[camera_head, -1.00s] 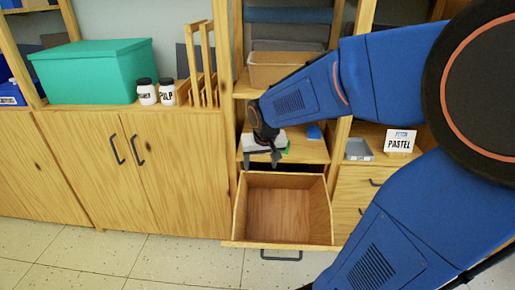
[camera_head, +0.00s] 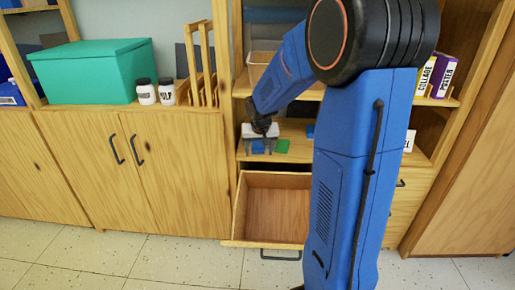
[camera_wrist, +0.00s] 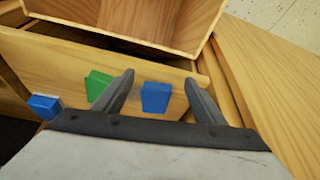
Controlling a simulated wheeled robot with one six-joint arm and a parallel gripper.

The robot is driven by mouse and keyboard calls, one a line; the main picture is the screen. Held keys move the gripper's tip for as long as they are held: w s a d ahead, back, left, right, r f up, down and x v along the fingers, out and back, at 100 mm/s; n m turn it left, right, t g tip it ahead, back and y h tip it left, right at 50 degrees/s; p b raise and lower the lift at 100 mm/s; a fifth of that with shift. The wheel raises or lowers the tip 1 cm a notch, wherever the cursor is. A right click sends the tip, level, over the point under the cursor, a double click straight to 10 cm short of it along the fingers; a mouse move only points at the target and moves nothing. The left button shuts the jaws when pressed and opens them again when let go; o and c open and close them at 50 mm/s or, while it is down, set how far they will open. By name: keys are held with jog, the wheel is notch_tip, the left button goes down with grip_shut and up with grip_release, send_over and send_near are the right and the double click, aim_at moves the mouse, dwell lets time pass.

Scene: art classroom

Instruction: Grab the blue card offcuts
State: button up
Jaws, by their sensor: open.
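A small blue piece (camera_head: 258,147) lies on the wooden shelf above the open drawer. In the wrist view this blue piece (camera_wrist: 156,97) sits between and below my spread fingers. My gripper (camera_wrist: 158,79) is open and empty; I see no finger touching the piece. In the head view my gripper (camera_head: 257,152) is over the shelf's front left part. A second blue piece (camera_wrist: 44,106) lies farther off to the left in the wrist view, and shows beside my arm in the head view (camera_head: 310,131). I cannot tell which is card offcuts.
A green piece (camera_wrist: 97,85) lies beside the near blue piece, close to my left-hand finger. The open, empty drawer (camera_head: 277,210) juts out below the shelf. Wooden racks (camera_head: 205,65) and a teal box (camera_head: 95,70) stand on the cabinet at left.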

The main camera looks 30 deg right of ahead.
aim_at(258, 147)
jog(key=shift+w+d, duration=0.25)
jog(key=shift+w, duration=0.25)
jog(key=w, duration=0.1)
jog(key=w+d, duration=0.1)
jog(key=w+d+f, duration=0.1)
jog(key=w, duration=0.1)
jog(key=shift+w, duration=0.1)
jog(key=c, duration=1.1)
